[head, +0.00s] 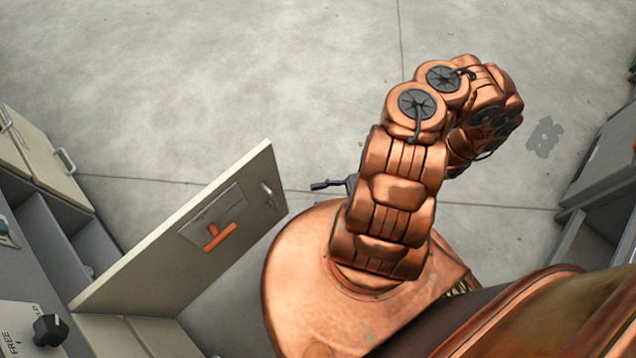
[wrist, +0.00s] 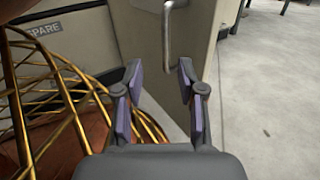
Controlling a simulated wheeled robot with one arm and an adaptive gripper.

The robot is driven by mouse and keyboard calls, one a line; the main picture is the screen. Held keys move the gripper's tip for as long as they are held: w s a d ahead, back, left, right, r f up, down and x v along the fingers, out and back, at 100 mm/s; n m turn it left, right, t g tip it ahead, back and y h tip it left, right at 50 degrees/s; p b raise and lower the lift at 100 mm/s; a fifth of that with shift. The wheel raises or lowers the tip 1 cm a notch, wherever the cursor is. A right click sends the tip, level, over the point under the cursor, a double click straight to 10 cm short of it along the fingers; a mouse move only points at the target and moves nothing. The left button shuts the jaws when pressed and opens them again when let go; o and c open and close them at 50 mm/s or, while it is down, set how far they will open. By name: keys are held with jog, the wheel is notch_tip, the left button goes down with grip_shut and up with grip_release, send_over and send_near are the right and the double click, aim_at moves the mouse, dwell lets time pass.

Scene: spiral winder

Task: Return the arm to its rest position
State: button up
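My copper-coloured arm stands folded over my base in the head view. My gripper (head: 322,186) shows only as a small dark finger poking out left of the arm; the rest is hidden behind it. In the wrist view my gripper (wrist: 160,80) is open, its two dark fingers with purplish pads apart and nothing between them. Beyond the fingertips is a beige door with a metal handle (wrist: 168,40).
The open beige door (head: 150,250) with an orange-red handle (head: 219,237) juts out from the cabinets at the left. A grey cabinet (head: 605,165) stands at the right. Yellow wire hoops (wrist: 60,85) are close at the gripper's left. Concrete floor (head: 250,80) is clear beyond.

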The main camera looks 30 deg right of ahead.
dwell(0.3)
jog(key=w+a+r+n+g+h, duration=0.2)
jog(key=r+n+g, duration=0.4)
jog(key=r+n, duration=0.15)
jog(key=w+a+r+n+g+h, duration=0.2)
jog(key=w+r+n+g, duration=0.1)
jog(key=r+n+g, duration=0.5)
jog(key=s+d+r+n+t+h, duration=0.1)
jog(key=s+r+n+t+h, duration=0.15)
jog(key=s+r+h, duration=0.45)
jog(key=s+r+n+t+h, duration=0.2)
jog(key=s+r+n+h, duration=0.15)
jog(key=r+h, duration=0.45)
notch_tip(320, 180, up, 26)
jog(key=y+p, duration=0.2)
jog(key=p, duration=2.1)
jog(key=shift+s+n+t, duration=0.4)
jog(key=shift+n+t, duration=0.05)
jog(key=shift+a, duration=0.15)
